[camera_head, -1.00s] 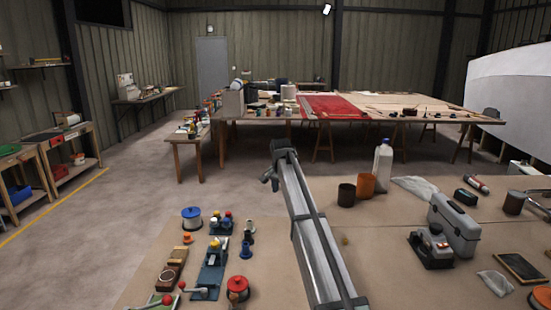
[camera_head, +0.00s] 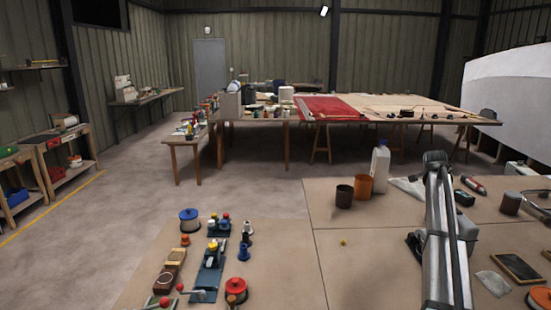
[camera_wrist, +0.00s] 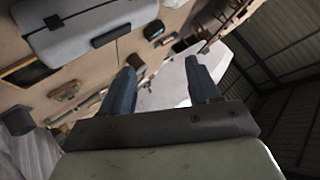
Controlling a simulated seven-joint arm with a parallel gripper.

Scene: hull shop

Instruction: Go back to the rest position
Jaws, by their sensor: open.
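My gripper (camera_wrist: 160,68) shows in the wrist view with its two dark blue-grey fingers spread apart. Nothing is between the fingers; past them are the bench top and the white hull, tilted in the picture. In the head view my arm (camera_head: 440,230) stands over the right part of the bench, and I cannot make out the gripper there.
The bench (camera_head: 375,270) holds a white bottle (camera_head: 380,168), an orange cup (camera_head: 364,187) and a dark cup (camera_head: 344,196). Small tools, a blue-topped spool (camera_head: 189,220) and a red-lidded pot (camera_head: 235,290) stand at left. The bench middle is mostly clear.

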